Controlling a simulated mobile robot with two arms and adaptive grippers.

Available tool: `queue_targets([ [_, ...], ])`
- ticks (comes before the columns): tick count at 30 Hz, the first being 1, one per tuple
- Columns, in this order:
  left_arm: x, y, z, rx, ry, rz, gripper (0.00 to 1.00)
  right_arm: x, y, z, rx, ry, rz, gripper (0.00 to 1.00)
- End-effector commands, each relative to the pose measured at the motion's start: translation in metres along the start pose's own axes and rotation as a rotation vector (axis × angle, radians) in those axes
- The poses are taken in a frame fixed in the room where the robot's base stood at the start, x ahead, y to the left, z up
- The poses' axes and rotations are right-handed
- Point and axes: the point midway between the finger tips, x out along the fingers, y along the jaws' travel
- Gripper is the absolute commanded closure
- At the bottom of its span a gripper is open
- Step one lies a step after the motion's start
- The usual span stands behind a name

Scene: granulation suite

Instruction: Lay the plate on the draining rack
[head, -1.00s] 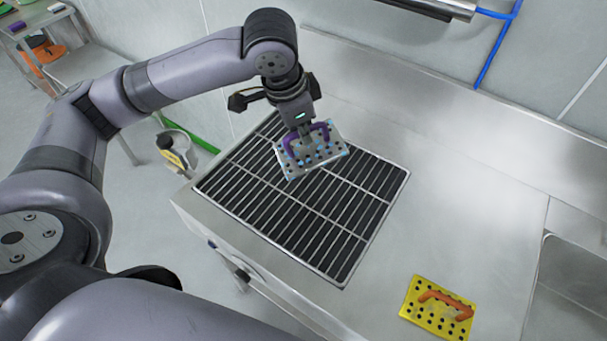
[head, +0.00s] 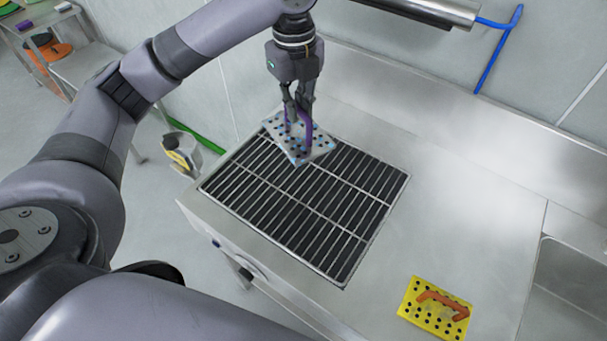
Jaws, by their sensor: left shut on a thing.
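A grey perforated plate (head: 318,148) with blue marks and a purple handle (head: 309,125) is over the far left part of the draining rack. My left gripper (head: 297,117) is shut on the handle from above. The draining rack (head: 290,215) is a dark grate with metal bars, set in the steel counter. I cannot tell whether the plate touches the bars. A yellow perforated plate (head: 412,308) with an orange handle (head: 442,300) lies on the counter at the front right. My right gripper is not in view.
The steel counter (head: 455,190) is clear to the right of the rack. A sink (head: 570,290) is at the right edge. A blue hose (head: 494,55) hangs at the back wall. A bucket-like container (head: 183,150) stands on the floor at the left.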

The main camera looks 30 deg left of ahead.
Motion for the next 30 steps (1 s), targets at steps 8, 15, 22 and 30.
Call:
queue_targets([
  [8,0.068,0.004,0.0,0.0,0.002,0.007,1.0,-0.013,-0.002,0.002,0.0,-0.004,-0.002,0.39],
  [15,0.125,0.005,0.0,0.0,0.001,0.005,1.0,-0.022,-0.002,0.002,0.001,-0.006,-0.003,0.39],
  [22,0.149,0.004,0.001,0.0,-0.001,0.001,1.0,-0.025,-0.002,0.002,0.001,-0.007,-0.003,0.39],
  [30,0.185,0.005,0.0,0.0,0.0,0.002,1.0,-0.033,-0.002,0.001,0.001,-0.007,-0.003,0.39],
])
